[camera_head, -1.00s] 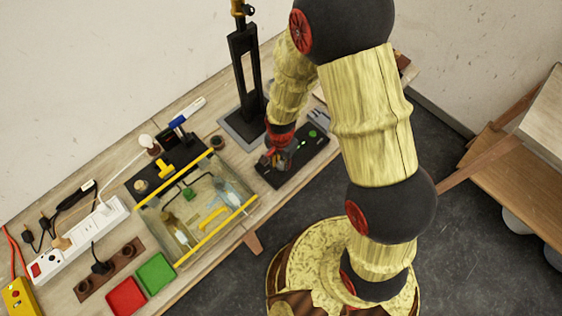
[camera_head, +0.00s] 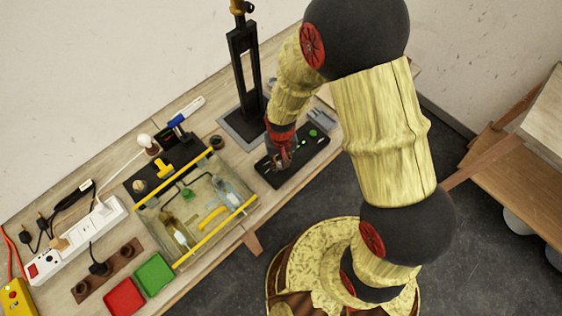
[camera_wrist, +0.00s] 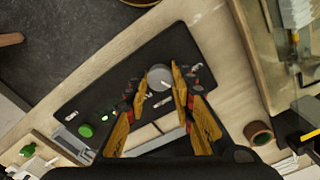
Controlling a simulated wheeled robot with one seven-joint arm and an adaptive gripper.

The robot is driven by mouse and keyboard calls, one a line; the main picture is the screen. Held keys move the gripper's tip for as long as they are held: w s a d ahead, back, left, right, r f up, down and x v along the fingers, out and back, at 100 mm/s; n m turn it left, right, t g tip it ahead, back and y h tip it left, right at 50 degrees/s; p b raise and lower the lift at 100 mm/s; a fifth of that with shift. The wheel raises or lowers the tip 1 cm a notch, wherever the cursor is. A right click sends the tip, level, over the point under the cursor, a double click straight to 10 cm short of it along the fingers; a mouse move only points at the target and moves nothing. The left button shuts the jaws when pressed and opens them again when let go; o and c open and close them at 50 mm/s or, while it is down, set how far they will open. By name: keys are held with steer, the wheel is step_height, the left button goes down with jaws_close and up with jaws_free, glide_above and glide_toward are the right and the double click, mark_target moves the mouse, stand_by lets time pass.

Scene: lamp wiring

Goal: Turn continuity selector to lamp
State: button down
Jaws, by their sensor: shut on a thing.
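The continuity tester is a flat black panel (camera_head: 310,150) on the bench; it also fills the middle of the wrist view (camera_wrist: 88,98). A round grey selector knob (camera_wrist: 159,78) stands on it, with small pale markings on the panel around it. My gripper (camera_wrist: 161,84) is shut on this knob, one orange finger on each side. In the head view my gripper (camera_head: 281,158) is low over the panel's left part and hides the knob. The knob's pointer direction cannot be told.
A clear tray with yellow edges (camera_head: 236,217) is left of the panel. A black stand (camera_head: 245,80) rises behind it. A brown ring (camera_wrist: 258,133) lies close to the panel. Red (camera_head: 124,297) and green (camera_head: 154,273) squares and a power strip (camera_head: 82,237) are farther left.

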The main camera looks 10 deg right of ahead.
steer(key=n, duration=0.4)
steer(key=shift+w, duration=0.1)
steer(key=shift+n, duration=2.2)
steer(key=c, duration=1.5)
jaws_free()
step_height(320, 180, up, 12)
